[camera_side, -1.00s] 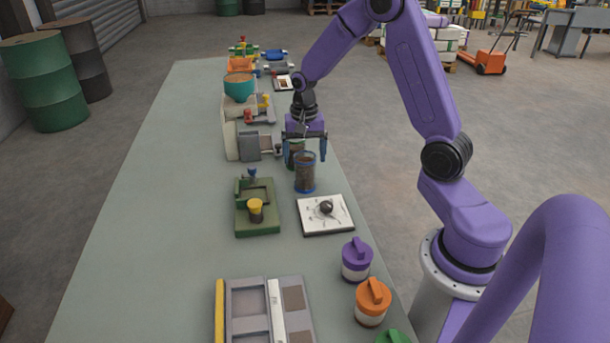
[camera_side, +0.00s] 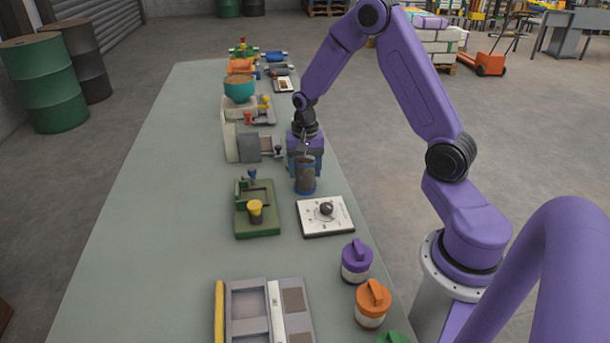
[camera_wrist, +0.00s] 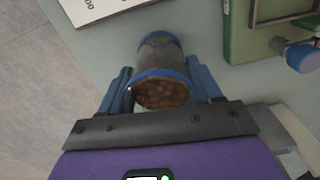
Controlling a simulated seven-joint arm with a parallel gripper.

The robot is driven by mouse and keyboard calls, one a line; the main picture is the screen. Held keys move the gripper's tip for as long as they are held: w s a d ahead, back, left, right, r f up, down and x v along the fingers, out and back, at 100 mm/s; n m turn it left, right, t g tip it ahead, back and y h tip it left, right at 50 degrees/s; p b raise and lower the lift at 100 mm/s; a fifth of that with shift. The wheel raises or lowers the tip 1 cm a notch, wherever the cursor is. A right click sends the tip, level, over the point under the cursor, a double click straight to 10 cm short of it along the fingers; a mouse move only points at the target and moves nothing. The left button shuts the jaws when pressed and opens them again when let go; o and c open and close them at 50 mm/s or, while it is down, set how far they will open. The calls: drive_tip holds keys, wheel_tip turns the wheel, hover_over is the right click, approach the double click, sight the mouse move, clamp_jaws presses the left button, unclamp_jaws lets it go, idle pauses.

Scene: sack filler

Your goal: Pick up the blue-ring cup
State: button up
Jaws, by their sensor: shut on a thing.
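The blue-ring cup (camera_side: 305,178) is a clear cup with brown contents and blue rings. It stands upright at the table's right edge, behind the white dial plate. In the wrist view the cup (camera_wrist: 160,63) sits between the two blue fingers, its open top toward me, showing brown pieces inside. My gripper (camera_side: 305,165) points down with a finger on each side of the cup, near its upper part, and is shut on it. The gripper also shows in the wrist view (camera_wrist: 161,82). The cup's base appears to rest on the table.
The white plate with a dark knob (camera_side: 325,215) lies just in front. A green fixture with a yellow cup (camera_side: 257,207) stands left. A grey and cream machine (camera_side: 243,146) is close behind left. Purple (camera_side: 356,260) and orange (camera_side: 372,303) lidded jars stand nearer. The table's left side is clear.

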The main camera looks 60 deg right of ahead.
drive_tip(key=shift+r, duration=0.1)
drive_tip(key=shift+w+r, duration=0.1)
drive_tip(key=shift+r, duration=0.4)
drive_tip(key=s+a+r, duration=0.4)
drive_tip(key=s+r, duration=0.8)
drive_tip(key=s, duration=0.1)
drive_tip(key=w+a+f, duration=0.1)
drive_tip(key=w+a, duration=0.4)
drive_tip(key=w, duration=0.5)
drive_tip(key=w+a+f, duration=0.1)
drive_tip(key=w+a, duration=0.4)
drive_tip(key=w, duration=0.4)
drive_tip(key=shift+w+d+f, duration=0.1)
drive_tip(key=shift+f, duration=1.6)
drive_tip(key=shift+w+d+f, duration=0.1)
drive_tip(key=shift+f, duration=1.6)
drive_tip(key=shift+f, duration=0.7)
